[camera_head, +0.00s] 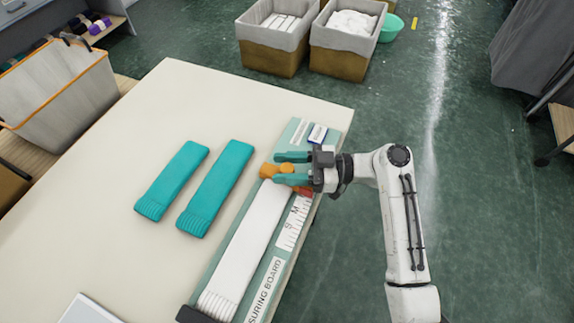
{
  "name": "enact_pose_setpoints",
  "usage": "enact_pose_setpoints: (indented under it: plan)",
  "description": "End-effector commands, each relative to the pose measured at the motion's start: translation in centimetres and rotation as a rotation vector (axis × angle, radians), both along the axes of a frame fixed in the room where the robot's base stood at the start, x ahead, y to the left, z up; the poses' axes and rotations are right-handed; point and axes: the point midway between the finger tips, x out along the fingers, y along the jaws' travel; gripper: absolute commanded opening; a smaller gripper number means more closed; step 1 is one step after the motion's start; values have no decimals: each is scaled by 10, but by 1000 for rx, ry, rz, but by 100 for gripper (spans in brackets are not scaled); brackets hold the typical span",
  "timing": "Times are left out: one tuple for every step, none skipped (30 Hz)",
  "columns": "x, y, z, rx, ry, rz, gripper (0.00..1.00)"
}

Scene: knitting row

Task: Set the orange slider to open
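The orange slider (268,170) sits across the green measuring board (222,274), near its far end. Part of the slider is hidden by my gripper (284,168). My gripper reaches in from the right, with its two teal fingers apart, one on the far side and one on the near side of an orange part of the slider. Whether the fingers touch it cannot be made out. A white knitted strip (247,240) lies along the board, its far end at the slider.
Two teal knitted strips (172,180) (209,188) lie on the cream table (130,135) left of the board. A red piece (303,191) and a small blue-and-white label (317,134) are close to my gripper. Bins (268,58) stand on the floor beyond.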

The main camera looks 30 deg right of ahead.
Motion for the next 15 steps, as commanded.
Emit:
enact_pose_setpoints:
  plan:
    - [0,0,0,0,0,0,40]
    - [0,0,0,0,0,0,37]
    - [0,0,0,0,0,0,33]
    - [0,0,0,0,0,0,30]
    - [0,0,0,0,0,0,27]
    - [0,0,0,1,-1,0,24]
    - [0,0,1,1,-1,0,21]
    - [0,0,1,0,-1,0,18]
    - [0,0,1,1,-2,0,14]
    - [0,0,1,1,-2,0,11]
    - [0,0,1,1,-3,0,8]
    - [0,0,2,1,-3,0,4]
    - [0,0,2,2,-3,0,2]
    - [0,0,2,2,-3,0,0]
    - [0,0,2,1,-4,0,0]
